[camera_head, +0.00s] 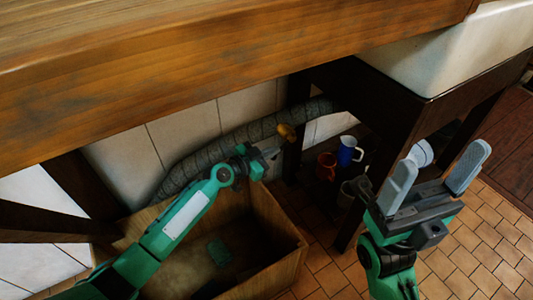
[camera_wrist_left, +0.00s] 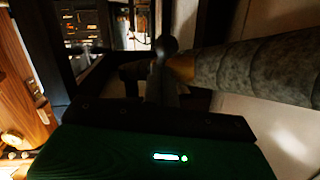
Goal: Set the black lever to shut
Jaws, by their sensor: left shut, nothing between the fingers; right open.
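A grey lagged pipe (camera_head: 235,140) runs along the tiled wall under the wooden counter. A brass-coloured valve body (camera_head: 287,132) sits on it. My left gripper (camera_head: 272,154) is shut and empty, just below and left of the valve. In the left wrist view, the pipe (camera_wrist_left: 255,70) comes in from the right and meets the valve body (camera_wrist_left: 182,67). A dark upright piece in front of the valve may be the black lever or my finger; I cannot tell which. I cannot make out the lever's setting. My right gripper (camera_head: 433,178) is open and empty at right.
The thick wooden counter (camera_head: 200,70) overhangs the pipe, with a white sink (camera_head: 450,50) at right. A wooden crate (camera_head: 275,270) stands below my left arm. An orange mug (camera_head: 326,165) and a blue jug (camera_head: 347,152) stand beyond a dark post. Tiled floor (camera_head: 490,250) is clear at right.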

